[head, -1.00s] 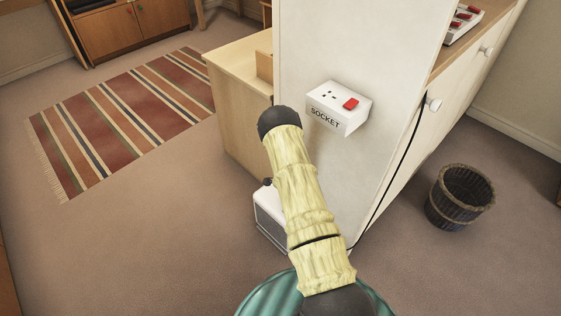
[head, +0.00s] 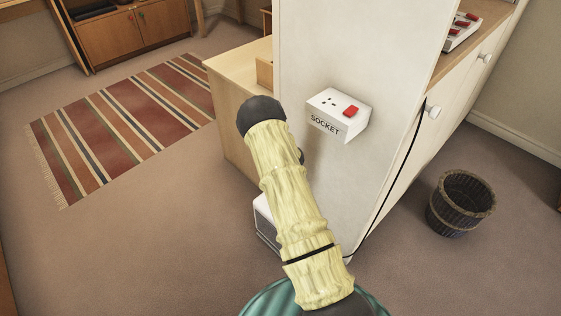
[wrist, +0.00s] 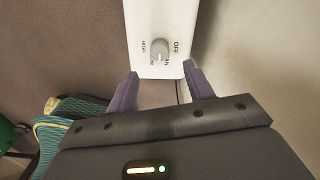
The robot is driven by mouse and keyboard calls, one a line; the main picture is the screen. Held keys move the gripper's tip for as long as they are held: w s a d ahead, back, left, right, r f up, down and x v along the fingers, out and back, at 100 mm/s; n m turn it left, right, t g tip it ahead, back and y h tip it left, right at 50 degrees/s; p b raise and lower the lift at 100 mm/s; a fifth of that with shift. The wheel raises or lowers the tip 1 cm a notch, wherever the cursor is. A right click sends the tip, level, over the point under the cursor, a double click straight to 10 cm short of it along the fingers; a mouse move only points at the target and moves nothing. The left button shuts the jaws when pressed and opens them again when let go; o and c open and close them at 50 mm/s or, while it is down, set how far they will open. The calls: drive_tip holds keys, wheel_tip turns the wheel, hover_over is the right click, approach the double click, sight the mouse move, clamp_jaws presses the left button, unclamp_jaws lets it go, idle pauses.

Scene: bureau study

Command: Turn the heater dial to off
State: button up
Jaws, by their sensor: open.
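The heater (head: 262,212) is a white box with a grey grille on the floor by the white panel, mostly hidden behind my arm in the head view. In the wrist view its white top (wrist: 176,12) carries a round grey dial (wrist: 159,48). The labels HIGH, LOW, FAN and OFF are around the dial, with HIGH at the left and OFF at the right. I cannot tell surely which label the dial points to. My gripper (wrist: 160,88) is open, with its purple fingers apart, just below the dial in the picture, and nothing between them. The head view does not show the fingers.
A white socket box (head: 337,114) with a red switch juts from the panel (head: 365,50) beside my arm. A black cable (head: 398,185) runs down the panel's edge. A dark basket (head: 461,204) stands at the right. Carpet is free at the left, by the striped rug (head: 125,120).

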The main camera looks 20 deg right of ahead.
drive_tip(key=s+a+r+n+p, duration=0.1)
drive_tip(key=a+r+n+p, duration=0.1)
drive_tip(key=r, duration=0.9)
drive_tip(key=s+a+r+n+p, duration=0.2)
drive_tip(key=r+n+p, duration=0.3)
drive_tip(key=r, duration=0.6)
drive_tip(key=shift+a+r+y, duration=0.15)
drive_tip(key=shift+a+y, duration=0.15)
drive_tip(key=shift+a, duration=0.35)
drive_tip(key=shift+s+r, duration=0.1)
drive_tip(key=s+a+r+n+t, duration=0.1)
drive_tip(key=s+a+r+n, duration=0.4)
drive_tip(key=s+r+n, duration=0.45)
drive_tip(key=s+a+r+n+t, duration=0.2)
drive_tip(key=s+a+r+n, duration=0.35)
drive_tip(key=n, duration=0.75)
wheel_tip(320, 180, up, 32)
drive_tip(key=p, duration=3.1)
drive_tip(key=shift+s+d+f, duration=0.15)
drive_tip(key=shift+s+f, duration=0.1)
drive_tip(key=shift+s, duration=0.1)
